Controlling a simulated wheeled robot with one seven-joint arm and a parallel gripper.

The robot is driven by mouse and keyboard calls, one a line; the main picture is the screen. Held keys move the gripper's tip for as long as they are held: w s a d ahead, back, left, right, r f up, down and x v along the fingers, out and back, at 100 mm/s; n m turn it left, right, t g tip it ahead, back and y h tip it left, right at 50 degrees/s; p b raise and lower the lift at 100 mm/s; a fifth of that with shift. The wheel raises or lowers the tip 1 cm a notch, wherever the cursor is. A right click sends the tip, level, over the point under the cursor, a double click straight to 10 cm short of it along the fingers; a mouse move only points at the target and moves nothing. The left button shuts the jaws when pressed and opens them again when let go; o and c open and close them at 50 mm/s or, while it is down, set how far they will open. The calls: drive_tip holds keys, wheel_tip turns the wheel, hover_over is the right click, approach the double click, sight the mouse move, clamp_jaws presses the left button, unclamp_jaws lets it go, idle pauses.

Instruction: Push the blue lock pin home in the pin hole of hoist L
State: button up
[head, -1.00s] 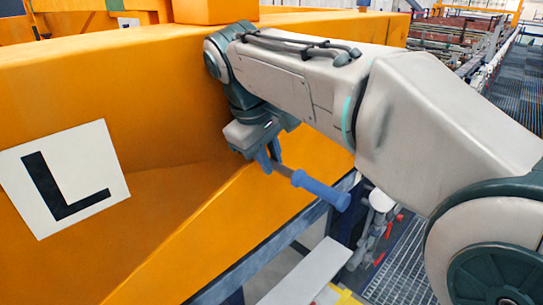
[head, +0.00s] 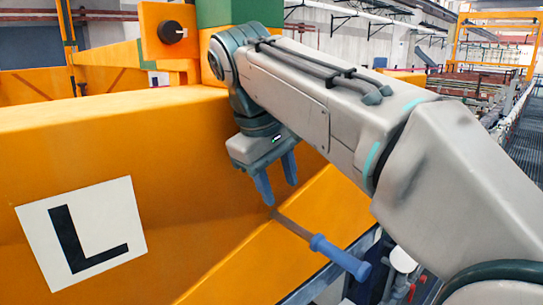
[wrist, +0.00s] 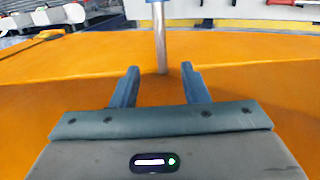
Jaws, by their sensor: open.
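The lock pin (head: 340,258) has a blue handle and a bare metal shaft. In the head view it slopes down to the right from the orange beam of hoist L (head: 180,160). The shaft's inner end meets the beam face, and a length of shaft shows outside; the hole itself cannot be made out. My gripper (head: 278,192) is open and empty, just above the shaft's inner end.
A white plate marked L (head: 82,238) is on the beam at left. A black knob (head: 172,32) on an orange panel and a green block (head: 240,12) are at the top. A grated walkway (head: 525,140) runs along the right.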

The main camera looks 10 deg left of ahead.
drive_tip(key=shift+p+v, duration=0.35)
drive_tip(key=shift+v, duration=2.35)
